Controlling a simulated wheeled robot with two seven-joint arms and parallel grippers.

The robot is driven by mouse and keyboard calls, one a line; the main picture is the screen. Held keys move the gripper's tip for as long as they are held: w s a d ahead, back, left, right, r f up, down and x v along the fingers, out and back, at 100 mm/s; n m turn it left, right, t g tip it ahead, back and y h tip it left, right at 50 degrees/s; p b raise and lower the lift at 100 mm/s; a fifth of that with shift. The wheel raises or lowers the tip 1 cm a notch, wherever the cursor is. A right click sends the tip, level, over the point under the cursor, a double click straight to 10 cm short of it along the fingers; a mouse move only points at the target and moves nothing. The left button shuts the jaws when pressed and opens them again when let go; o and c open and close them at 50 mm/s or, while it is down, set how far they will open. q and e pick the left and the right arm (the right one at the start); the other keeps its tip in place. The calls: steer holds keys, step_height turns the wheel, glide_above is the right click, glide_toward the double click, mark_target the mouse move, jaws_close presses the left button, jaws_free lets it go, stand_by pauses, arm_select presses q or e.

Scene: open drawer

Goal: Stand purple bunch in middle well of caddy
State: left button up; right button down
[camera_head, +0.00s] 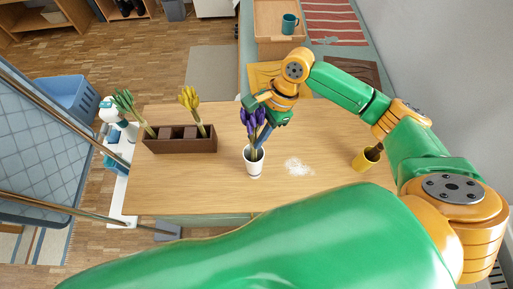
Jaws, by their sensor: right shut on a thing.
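The purple bunch (252,119) has purple flowers on green stems, which run down into a white cup (253,166) on the table. My right gripper (263,130) is shut on the bunch from its right side, above the cup's rim. The brown caddy (180,147) sits to the left on the table. A yellow bunch (189,98) leans in its right well, and a leafy green bunch (124,103) leans outward from its left end. The middle well shows no bunch. My left gripper is not in view.
A yellow cup (366,160) stands at the table's right, and a white powdery patch (298,166) lies right of the white cup. The wooden table (215,196) is bare between cup and caddy. A tray with a teal mug (290,23) is behind.

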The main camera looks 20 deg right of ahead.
step_height(320, 180, down, 8)
steer(key=shift+w+r, duration=0.15)
steer(key=shift+r, duration=0.05)
steer(key=c, duration=1)
jaws_free()
steer(key=v, duration=1.2)
steer(key=shift+r+b, duration=0.25)
steer(key=shift+b, duration=0.05)
steer(key=shift+a+f, duration=0.1)
steer(key=shift+a, duration=0.05)
